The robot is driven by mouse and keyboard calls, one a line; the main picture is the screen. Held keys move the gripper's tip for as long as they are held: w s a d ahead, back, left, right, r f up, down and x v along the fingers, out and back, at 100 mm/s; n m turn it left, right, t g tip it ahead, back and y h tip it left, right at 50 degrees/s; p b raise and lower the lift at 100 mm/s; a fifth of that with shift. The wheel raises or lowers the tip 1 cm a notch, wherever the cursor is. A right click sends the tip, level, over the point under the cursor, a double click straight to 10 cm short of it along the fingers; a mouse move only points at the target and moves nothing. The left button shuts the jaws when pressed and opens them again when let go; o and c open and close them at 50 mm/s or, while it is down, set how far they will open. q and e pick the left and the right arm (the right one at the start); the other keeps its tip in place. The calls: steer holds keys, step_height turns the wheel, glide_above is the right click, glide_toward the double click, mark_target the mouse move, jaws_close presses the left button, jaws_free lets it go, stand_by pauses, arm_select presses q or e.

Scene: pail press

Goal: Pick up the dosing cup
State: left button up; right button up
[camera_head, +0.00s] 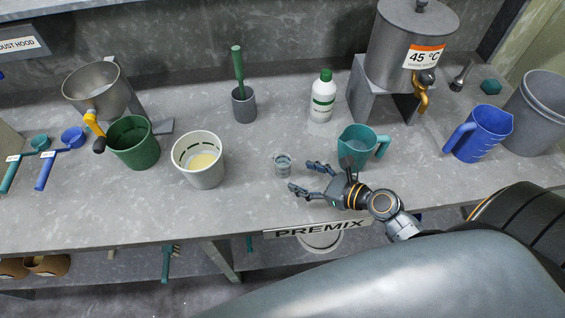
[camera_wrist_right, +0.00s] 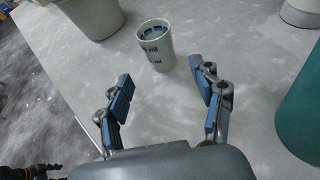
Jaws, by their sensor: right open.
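The dosing cup (camera_head: 283,163) is a small clear cup with dark markings, standing upright on the grey bench near the front middle. It also shows in the right wrist view (camera_wrist_right: 155,47), just beyond the fingertips. My right gripper (camera_head: 306,177) is open and empty, just right of the cup and pointing toward it. In the right wrist view the open fingers (camera_wrist_right: 165,90) are spread with a gap between them, and the cup stands ahead of that gap, not touching either finger. My left gripper is not in view.
A white pail (camera_head: 199,172) with pale contents stands left of the cup. A teal jug (camera_head: 354,148) is close behind my right gripper. A white bottle (camera_head: 322,98) stands farther back. A green pail (camera_head: 133,146) and a blue jug (camera_head: 484,136) are farther off. Bench around the cup is clear.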

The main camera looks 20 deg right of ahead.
mark_target(289, 170)
steer(key=x, duration=0.2)
steer(key=shift+w+a, duration=0.1)
steer(key=shift+w, duration=0.15)
steer(key=shift+w+a+f, duration=0.2)
steer(key=shift+w+a, duration=0.1)
steer(key=shift+w, duration=0.15)
steer(key=p+x, duration=0.1)
steer(key=x, duration=0.2)
steer(key=shift+w+f, duration=0.1)
steer(key=shift+w, duration=0.2)
steer(key=shift+w+a+f, duration=0.25)
steer(key=shift+w, duration=0.15)
steer(key=shift+s, duration=0.1)
steer(key=c, duration=1.3)
steer(key=shift+r, duration=0.15)
